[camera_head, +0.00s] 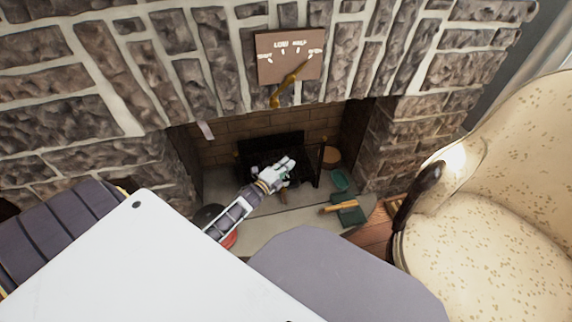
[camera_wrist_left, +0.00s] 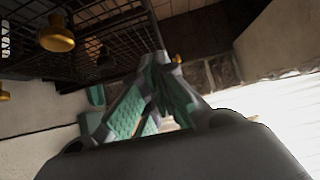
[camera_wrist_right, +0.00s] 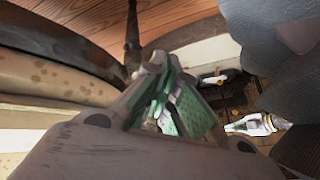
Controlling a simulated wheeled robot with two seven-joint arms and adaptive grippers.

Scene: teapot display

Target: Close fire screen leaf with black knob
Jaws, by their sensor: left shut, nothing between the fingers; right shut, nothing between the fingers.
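The black mesh fire screen (camera_head: 270,146) stands in the fireplace opening, with a leaf (camera_head: 318,167) angled forward on its right side. In the left wrist view its wire mesh (camera_wrist_left: 120,29) fills the upper left, with a brass knob (camera_wrist_left: 57,34) close by. A dark knob-like shape (camera_wrist_left: 105,57) shows against the mesh; I cannot tell surely whether it is the black knob. My left gripper (camera_head: 290,164) is shut and empty in front of the screen, and its fingers (camera_wrist_left: 160,60) partly hide the mesh. My right gripper (camera_wrist_right: 160,65) is shut and empty, away from the screen.
A cream armchair (camera_head: 495,210) stands at the right. A wooden-handled tool (camera_head: 338,208) and green items (camera_head: 339,180) lie on the hearth right of my left gripper. A brown lever panel (camera_head: 290,58) hangs above the opening. The hearth stone (camera_head: 285,217) is partly bare.

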